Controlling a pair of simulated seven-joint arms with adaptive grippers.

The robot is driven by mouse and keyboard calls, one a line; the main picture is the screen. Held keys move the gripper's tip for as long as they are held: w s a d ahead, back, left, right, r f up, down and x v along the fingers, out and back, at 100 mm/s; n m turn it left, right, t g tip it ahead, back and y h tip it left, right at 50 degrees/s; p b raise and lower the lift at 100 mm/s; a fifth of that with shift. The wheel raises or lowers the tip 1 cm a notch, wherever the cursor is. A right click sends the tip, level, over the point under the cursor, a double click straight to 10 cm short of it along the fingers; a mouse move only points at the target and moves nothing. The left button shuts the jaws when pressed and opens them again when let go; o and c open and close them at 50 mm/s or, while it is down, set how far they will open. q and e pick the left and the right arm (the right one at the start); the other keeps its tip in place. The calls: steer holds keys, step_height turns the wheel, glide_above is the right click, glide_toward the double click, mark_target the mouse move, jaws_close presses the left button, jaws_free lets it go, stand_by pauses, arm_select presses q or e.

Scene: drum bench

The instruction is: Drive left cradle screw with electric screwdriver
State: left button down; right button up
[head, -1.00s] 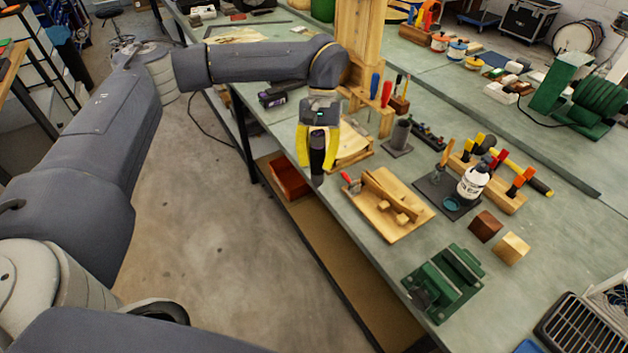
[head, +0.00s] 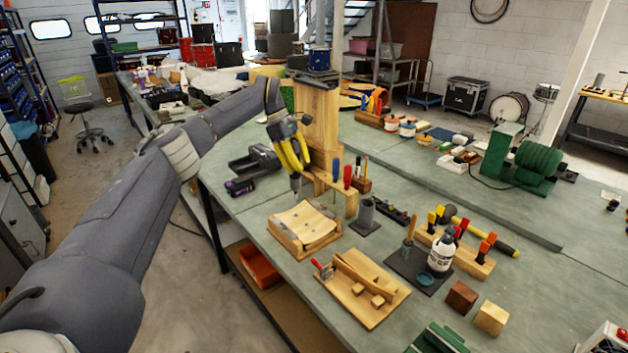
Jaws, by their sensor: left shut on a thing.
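My left gripper (head: 292,155), with yellow fingers, is shut on a dark electric screwdriver (head: 295,182). The screwdriver points downward, and its tip is above the back-left part of a light wooden cradle (head: 303,228). The tip looks apart from the cradle. The cradle lies on the green bench top, with a pale curved piece in it. I cannot make out the left cradle screw at this size. The fingers hide part of the screwdriver body. My right gripper is not in view.
A wooden post (head: 316,115) stands close behind the gripper. A dark device (head: 252,160) lies to the left. In front of the cradle is a wooden tray (head: 362,288) with small blocks. The bench's front-left edge is close.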

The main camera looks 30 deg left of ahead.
mark_target(298, 174)
arm_select(q)
steer(key=shift+w+a+f+n+t, duration=0.1)
steer(key=shift+w+a+n+t, duration=0.15)
steer(key=shift+n, duration=0.45)
steer(key=shift+s, duration=0.1)
steer(key=shift+f, duration=2.6)
steer(key=shift+f, duration=0.9)
stand_by(2.2)
steer(key=shift+r, duration=1.6)
